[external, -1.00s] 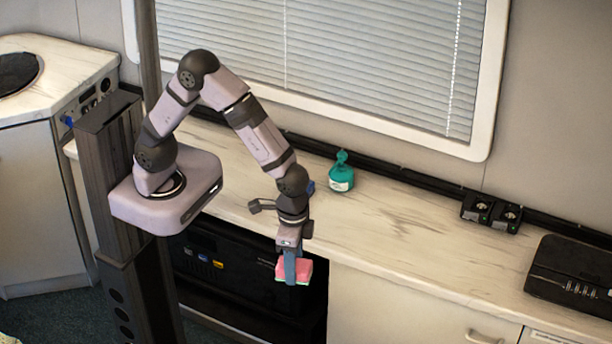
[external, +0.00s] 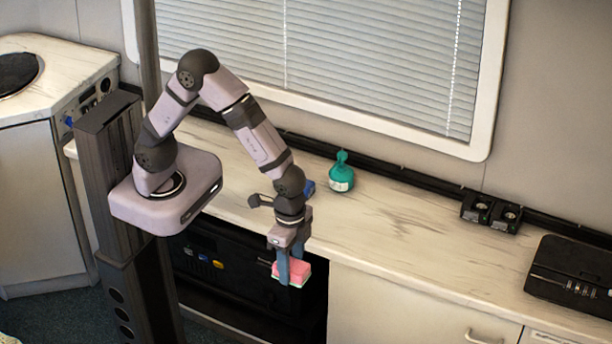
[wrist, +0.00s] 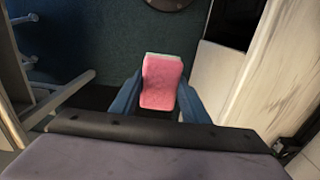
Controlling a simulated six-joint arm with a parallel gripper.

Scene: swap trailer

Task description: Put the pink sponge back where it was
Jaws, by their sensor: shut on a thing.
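The pink sponge (external: 291,271) has a pale greenish-white layer along its edge. My gripper (external: 289,273) is shut on it, with one blue finger on each side. In the external view it appears at the front edge of the counter (external: 400,245), over the dark opening below. The wrist view shows the sponge (wrist: 161,82) between the blue fingers of my gripper (wrist: 160,98), with dark floor beyond it.
A teal bottle (external: 341,172) stands on the counter behind my gripper, with a small blue object (external: 309,188) to its left. The counter's middle is clear.

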